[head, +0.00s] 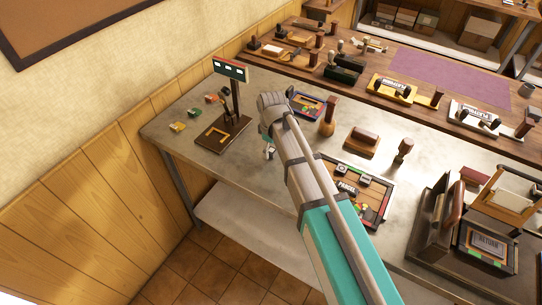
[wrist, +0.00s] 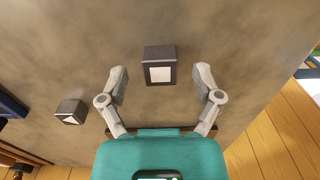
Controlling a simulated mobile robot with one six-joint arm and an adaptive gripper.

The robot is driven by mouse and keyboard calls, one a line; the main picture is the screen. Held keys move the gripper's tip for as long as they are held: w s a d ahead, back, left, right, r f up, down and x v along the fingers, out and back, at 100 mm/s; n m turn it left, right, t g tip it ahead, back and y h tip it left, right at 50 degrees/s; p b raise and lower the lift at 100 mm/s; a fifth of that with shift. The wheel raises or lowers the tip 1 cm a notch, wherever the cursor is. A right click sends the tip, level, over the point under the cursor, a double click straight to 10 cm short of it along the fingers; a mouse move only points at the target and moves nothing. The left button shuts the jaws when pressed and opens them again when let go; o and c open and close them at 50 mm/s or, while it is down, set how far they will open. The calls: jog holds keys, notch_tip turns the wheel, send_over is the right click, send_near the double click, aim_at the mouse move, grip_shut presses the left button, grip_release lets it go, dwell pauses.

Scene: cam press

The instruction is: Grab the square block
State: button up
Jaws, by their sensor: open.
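In the wrist view, a dark block with a white square on its top face (wrist: 160,66) sits on the grey metal table (wrist: 215,30). My gripper (wrist: 161,72) is open, with one finger on each side of this block and a visible gap on both sides. I cannot tell how high the fingers are above the table. A second dark block (wrist: 69,112) with a pale, angular mark lies to the left, apart from the gripper. In the head view, my arm hides most of the area around the gripper, and I cannot make out the square block there.
Small coloured pieces (head: 178,127) lie near the table's left end. A framed tray (head: 372,205) and a brown-handled stamp (head: 328,118) stand right of my arm. The table edge and wooden floor show at the wrist view's right.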

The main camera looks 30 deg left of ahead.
jog(key=shift+f, duration=0.4)
dwell(0.3)
grip_shut()
